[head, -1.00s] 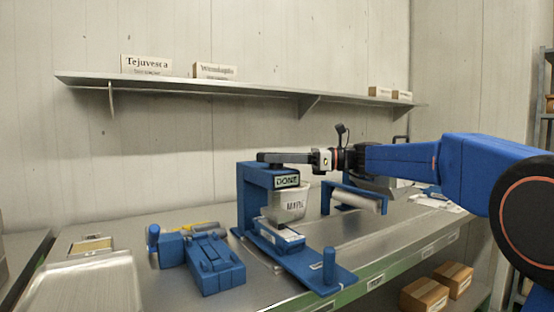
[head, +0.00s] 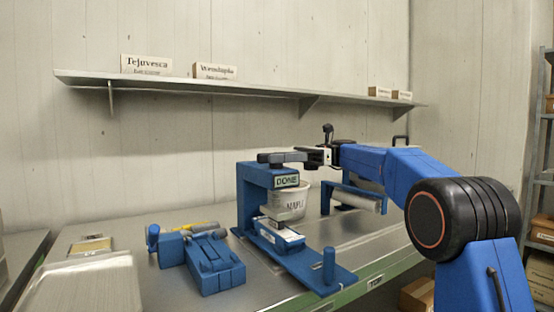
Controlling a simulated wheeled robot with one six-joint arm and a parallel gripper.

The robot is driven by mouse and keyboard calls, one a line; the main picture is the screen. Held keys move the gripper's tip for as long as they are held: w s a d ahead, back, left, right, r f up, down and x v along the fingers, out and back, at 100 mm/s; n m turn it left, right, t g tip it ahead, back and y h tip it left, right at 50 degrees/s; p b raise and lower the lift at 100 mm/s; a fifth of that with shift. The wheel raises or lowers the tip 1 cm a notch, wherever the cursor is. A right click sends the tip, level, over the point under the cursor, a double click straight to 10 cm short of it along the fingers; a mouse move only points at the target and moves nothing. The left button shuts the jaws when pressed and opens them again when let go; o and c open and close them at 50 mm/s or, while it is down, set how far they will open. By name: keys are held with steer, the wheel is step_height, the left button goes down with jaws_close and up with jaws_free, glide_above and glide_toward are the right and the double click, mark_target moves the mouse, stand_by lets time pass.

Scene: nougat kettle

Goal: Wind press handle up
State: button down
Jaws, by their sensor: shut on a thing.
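The blue press (head: 252,205) stands on the steel bench, with a "DONE" label on its head. Its dark press handle (head: 275,158) lies flat across the top and points to the right. My gripper (head: 309,156) is shut on the handle's right end, level with it, and my arm reaches in from the right. The fingertips are small and partly dark against the handle. Under the head, the press plate (head: 273,213) sits above a pale block (head: 291,236) on the blue base, with a visible gap between them.
A white "MAPLE" tub (head: 296,203) stands behind the press. A blue upright post (head: 329,267) rises from the base's front end. A roll on a blue stand (head: 356,200) is to the right. A blue fixture (head: 215,262) and a metal tray (head: 90,285) are left. A shelf (head: 240,88) runs above.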

stand_by(0.4)
steer(key=c, duration=1.6)
jaws_free()
steer(key=shift+c, duration=0.2)
steer(key=shift+d, duration=0.1)
